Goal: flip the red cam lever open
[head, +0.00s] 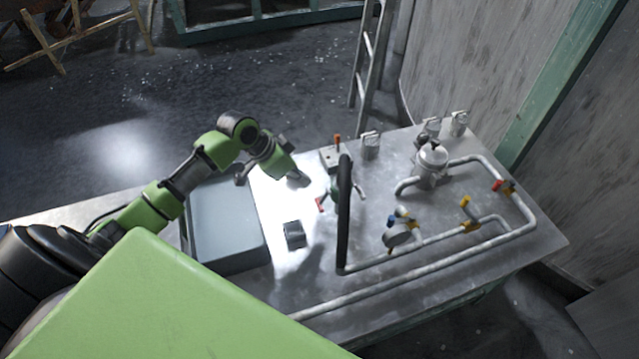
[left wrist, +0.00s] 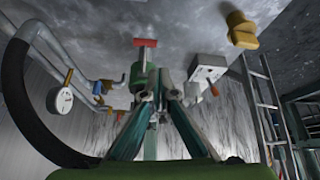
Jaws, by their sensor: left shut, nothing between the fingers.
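The red cam lever (head: 321,204) sticks out from a small green fitting on the metal bench, left of the upright black tube. In the left wrist view the red lever (left wrist: 145,43) shows at the top of the green fitting (left wrist: 143,72). My left gripper (head: 298,179) is low over the bench, to the left of the fitting and a little farther back than the lever. Its fingers (left wrist: 160,92) are together and empty, and they point toward the fitting. They partly overlap the fitting in that view, and I cannot tell whether they touch it. My right gripper is not in view.
The black tube (head: 344,215) rises just right of the lever. A grey switch box (head: 331,159) with an orange lever stands behind. Pipes and a gauge (head: 398,237) fill the right.

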